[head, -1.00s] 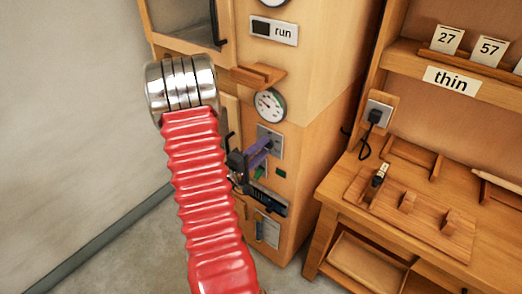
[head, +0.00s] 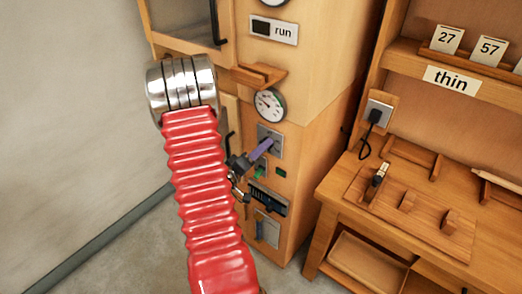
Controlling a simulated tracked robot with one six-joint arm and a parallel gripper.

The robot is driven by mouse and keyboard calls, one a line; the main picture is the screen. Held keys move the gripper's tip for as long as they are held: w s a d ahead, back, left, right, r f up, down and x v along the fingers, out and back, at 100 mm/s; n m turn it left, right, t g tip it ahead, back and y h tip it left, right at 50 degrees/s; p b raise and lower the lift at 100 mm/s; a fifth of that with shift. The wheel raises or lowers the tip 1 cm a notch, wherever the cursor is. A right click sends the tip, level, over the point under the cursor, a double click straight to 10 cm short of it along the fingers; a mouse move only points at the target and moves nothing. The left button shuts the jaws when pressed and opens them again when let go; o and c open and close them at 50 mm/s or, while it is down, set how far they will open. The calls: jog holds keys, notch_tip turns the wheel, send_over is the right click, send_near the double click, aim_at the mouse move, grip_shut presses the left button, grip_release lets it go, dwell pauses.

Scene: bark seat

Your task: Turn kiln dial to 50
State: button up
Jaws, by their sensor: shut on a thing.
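The wooden kiln cabinet (head: 310,150) stands in the middle of the head view. A round white gauge (head: 269,104) with a dark needle is on its front; its numbers are too small to read. Below the gauge is a grey metal plate (head: 275,134). My gripper (head: 266,145), with purple fingers, reaches this plate from the left. Its fingers are closed together at the plate, on what seems to be a small knob there. The fingers hide the knob, so its angle cannot be told.
Below the plate are a green button (head: 281,172), a black slotted panel (head: 268,199) and another grey plate (head: 267,230). A wooden ledge (head: 258,75) juts out above the gauge. A workbench (head: 400,205) stands at the right.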

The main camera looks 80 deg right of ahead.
jog(key=shift+w+f, duration=0.1)
jog(key=shift+f, duration=0.05)
jog(key=o, duration=1)
jog(key=shift+a, duration=0.1)
jog(key=shift+v, duration=6.75)
